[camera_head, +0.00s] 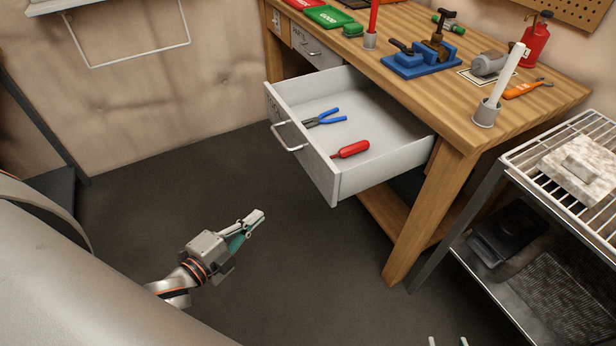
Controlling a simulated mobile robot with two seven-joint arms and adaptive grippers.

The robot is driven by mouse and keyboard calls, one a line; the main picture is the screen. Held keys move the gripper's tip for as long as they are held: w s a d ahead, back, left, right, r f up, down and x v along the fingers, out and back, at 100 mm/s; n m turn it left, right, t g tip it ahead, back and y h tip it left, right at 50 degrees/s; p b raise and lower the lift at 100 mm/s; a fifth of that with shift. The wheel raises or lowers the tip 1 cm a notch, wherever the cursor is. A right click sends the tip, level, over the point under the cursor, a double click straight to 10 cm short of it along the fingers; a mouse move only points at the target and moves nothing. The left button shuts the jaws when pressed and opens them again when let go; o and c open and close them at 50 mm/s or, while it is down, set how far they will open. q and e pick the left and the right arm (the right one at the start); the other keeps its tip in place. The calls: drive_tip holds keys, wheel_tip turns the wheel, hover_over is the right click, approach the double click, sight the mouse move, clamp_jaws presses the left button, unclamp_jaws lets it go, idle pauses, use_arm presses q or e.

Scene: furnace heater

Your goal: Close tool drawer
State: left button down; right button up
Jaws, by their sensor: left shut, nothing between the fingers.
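The tool drawer (330,190), light grey, is pulled well out from under the wooden workbench (455,115). Blue-handled pliers (325,118) and a red-handled tool (350,150) lie inside it. Its bar handle (288,140) is on the front panel, facing left. My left gripper (258,217) is shut and empty, below and left of the drawer front, apart from it. My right gripper (447,341) shows only as two separated fingertips at the bottom edge, away from the drawer; the rest is out of frame.
A metal rack (490,190) with a wire top stands right of the bench. The bench leg (425,220) is right of the drawer. A vise (425,60) and tools stand on the bench. A closed parts drawer (315,47) is farther back. Floor before the drawer is clear.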

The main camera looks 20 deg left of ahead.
use_arm(q)
wheel_tip(320, 180, up, 4)
drive_tip(key=w+a+m+t+h+b, duration=0.1)
drive_tip(key=w+a+m+h+b, duration=0.1)
drive_tip(key=m, duration=0.7)
drive_tip(key=m+g+h+b, duration=0.3)
drive_tip(key=m+h, duration=0.3)
drive_tip(key=m, duration=1.1)
approach(318, 173)
drive_tip(key=x, duration=0.5)
drive_tip(key=shift+w+d+r, duration=0.1)
drive_tip(key=shift+d+r, duration=0.05)
drive_tip(key=shift+w+d+p, duration=0.25)
drive_tip(key=shift+p, duration=0.05)
drive_tip(key=shift+w+d+f, duration=0.2)
drive_tip(key=shift+w+d, duration=0.05)
drive_tip(key=shift+w, duration=0.05)
use_arm(e)
drive_tip(key=shift+s+d+f, duration=0.1)
drive_tip(key=shift+s+f, duration=0.1)
drive_tip(key=shift+f, duration=0.55)
drive_tip(key=shift+s+d+f, duration=0.1)
drive_tip(key=shift+s+f, duration=0.05)
drive_tip(key=shift+f, duration=0.6)
drive_tip(key=shift+s+d+f, duration=0.1)
drive_tip(key=shift+s+f, duration=0.1)
drive_tip(key=shift+f, duration=0.55)
